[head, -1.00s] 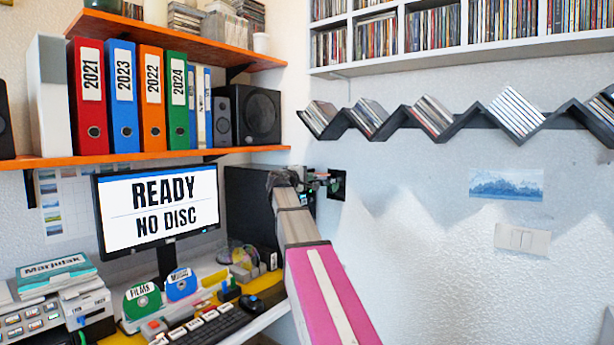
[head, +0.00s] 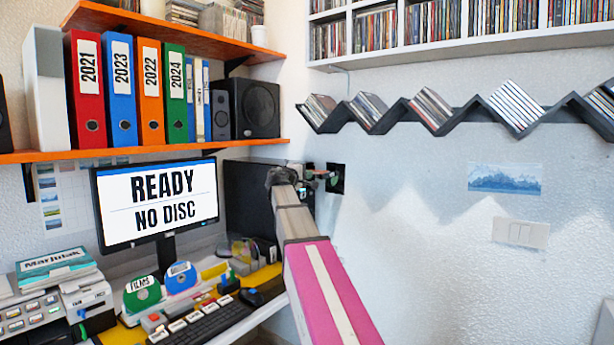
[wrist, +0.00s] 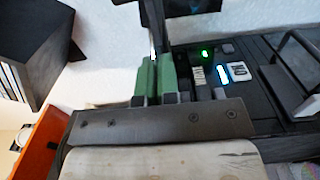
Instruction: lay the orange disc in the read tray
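The orange disc cannot be made out in either view. My gripper (head: 321,175) is beside the black computer tower (head: 240,205), at its right end near the wall, small in the head view. In the wrist view its two green fingers (wrist: 157,78) stand close together with a narrow dark gap. A thin dark edge shows beyond the gap, but I cannot tell whether it is held. I cannot identify the read tray with certainty. The monitor (head: 157,200) reads "READY NO DISC".
An orange shelf (head: 150,152) with binders runs above the monitor. A dark zigzag shelf (head: 455,120) is on the wall.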

